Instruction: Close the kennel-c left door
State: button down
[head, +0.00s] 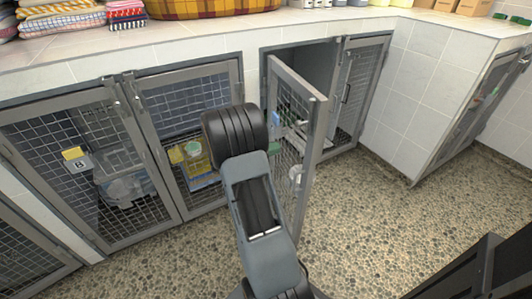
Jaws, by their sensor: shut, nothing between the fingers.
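An open mesh door (312,130) in a grey metal frame stands swung out from the kennel opening right of centre. It appears to be the kennel-c left door, though no letter shows on it. Its left edge is at the opening's left side, and its free edge points out over the floor. The right door (360,92) of the same kennel looks closed. My arm reaches up from the bottom, left of the open door, and covers part of its lower left area. My gripper is not visible; I cannot tell where it is relative to the door.
A light counter (200,38) with folded towels runs above. Pebbled floor (390,220) is free to the right of the open door. A tiled cabinet (430,90) stands at right.

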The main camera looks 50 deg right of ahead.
aim_at(303, 141)
jog(key=b+x, duration=0.1)
jog(key=x, duration=0.7)
jog(key=shift+s+d, duration=0.1)
jog(key=shift+d, duration=0.2)
